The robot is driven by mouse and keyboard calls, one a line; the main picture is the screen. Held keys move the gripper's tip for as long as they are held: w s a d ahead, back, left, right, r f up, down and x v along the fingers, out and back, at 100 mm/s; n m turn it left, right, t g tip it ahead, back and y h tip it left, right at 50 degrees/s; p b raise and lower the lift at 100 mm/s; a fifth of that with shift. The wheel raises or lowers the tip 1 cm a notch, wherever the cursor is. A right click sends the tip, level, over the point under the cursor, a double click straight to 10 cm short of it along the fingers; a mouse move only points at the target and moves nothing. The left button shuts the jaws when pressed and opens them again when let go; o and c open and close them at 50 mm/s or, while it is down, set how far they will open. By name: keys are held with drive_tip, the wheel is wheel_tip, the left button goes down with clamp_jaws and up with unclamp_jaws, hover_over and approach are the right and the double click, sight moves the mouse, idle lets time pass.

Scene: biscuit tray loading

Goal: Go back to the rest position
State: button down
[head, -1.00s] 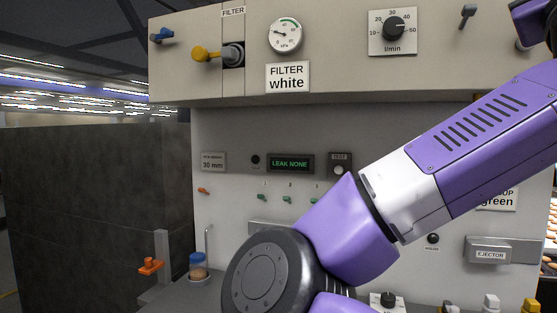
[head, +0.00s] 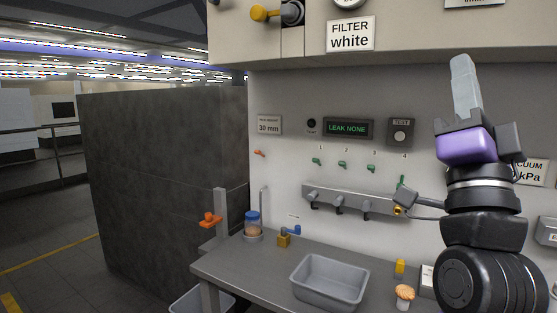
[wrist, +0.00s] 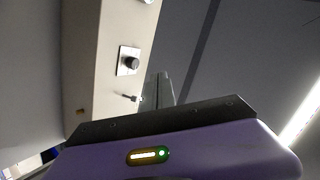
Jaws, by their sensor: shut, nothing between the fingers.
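My gripper (head: 464,75) points upward in the right part of the head view, in front of the grey panel. Its pale fingers are together and nothing is held between them. In the wrist view the closed fingers (wrist: 157,89) show beyond the dark and purple gripper body, beside the upper cabinet with its knob. My wrist and dark arm joints hide the panel and bench behind them at the right.
The bench (head: 245,263) carries a grey bin (head: 330,283), a blue-lidded jar (head: 252,226) and a biscuit-topped stand (head: 404,293). The upper cabinet (head: 410,42) overhangs at the top. A hook rail (head: 350,200) runs along the panel. A dark wall (head: 165,180) stands left.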

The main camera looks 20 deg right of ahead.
drive_tip(key=s+a+f+n+y, duration=0.1)
drive_tip(key=a+f+n+y, duration=0.35)
drive_tip(key=f, duration=0.55)
drive_tip(key=a+f+n+y, duration=0.3)
drive_tip(key=f+n+y, duration=0.25)
drive_tip(key=f, duration=0.45)
drive_tip(key=s+a+f+n+y, duration=0.1)
drive_tip(key=a+f+n+y, duration=0.2)
drive_tip(key=f+n+y, duration=0.5)
drive_tip(key=s+a+f+g, duration=0.3)
drive_tip(key=s+f+g, duration=0.1)
drive_tip(key=s+f, duration=0.8)
drive_tip(key=s+a+f+m+g+h, duration=0.1)
drive_tip(key=s+a+f+g, duration=0.2)
drive_tip(key=s+f, duration=0.9)
wheel_tip(320, 180, down, 2)
drive_tip(key=shift+s+f+g, duration=0.2)
drive_tip(key=shift+s+g, duration=0.1)
drive_tip(key=shift+g, duration=0.8)
